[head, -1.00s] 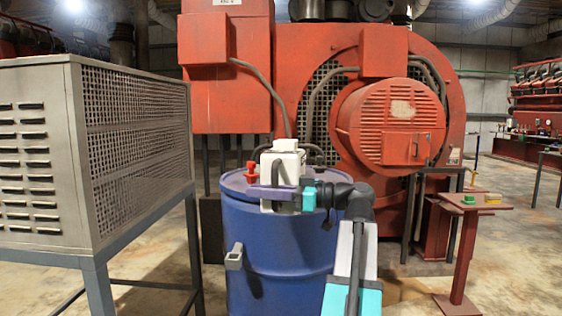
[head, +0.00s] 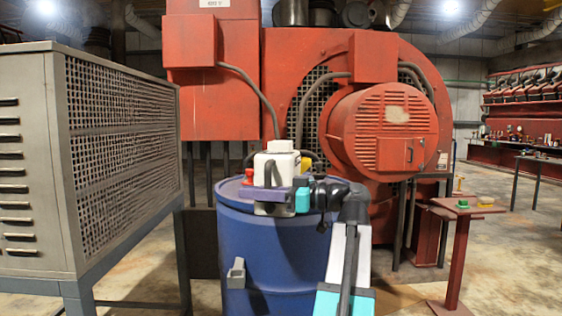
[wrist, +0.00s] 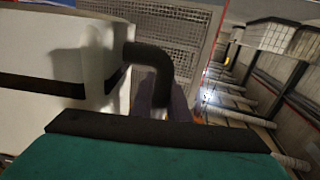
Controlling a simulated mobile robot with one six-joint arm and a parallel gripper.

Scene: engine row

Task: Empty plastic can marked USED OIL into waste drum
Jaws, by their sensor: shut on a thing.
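A white plastic can (head: 274,206) with a dark handle is upright in front of and overlapping the lid of a blue drum (head: 272,255) in the head view. No marking on the can is legible. My gripper (head: 277,194), with purple fingers and a teal part, is shut on the can's handle. In the wrist view the can (wrist: 65,50) fills the left, with a black band. Its dark handle (wrist: 155,55) runs to a purple finger (wrist: 160,105). I cannot tell whether the can touches the lid. The drum's opening is not visible.
A red fitting (head: 249,177) stands on the lid, partly behind the can; a yellow one (head: 306,164) shows at right. A grey mesh cabinet (head: 120,130) is close on the left. A large red machine (head: 390,130) is behind. A red stand (head: 460,240) is at right.

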